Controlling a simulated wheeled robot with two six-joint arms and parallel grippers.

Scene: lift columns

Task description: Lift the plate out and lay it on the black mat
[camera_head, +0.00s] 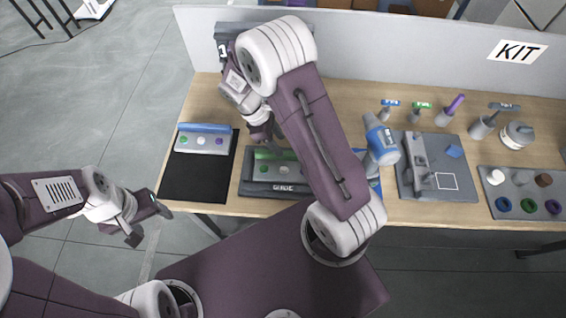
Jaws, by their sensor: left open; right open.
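The black mat (185,184) lies at the left of the wooden table. My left gripper (150,217) is open and empty, off the table's front left.
A grey board with a clamp (431,176) and a tray with several coloured rings (527,193) lie farther right. Small tools stand behind them. A grey partition (420,62) bounds the table's back.

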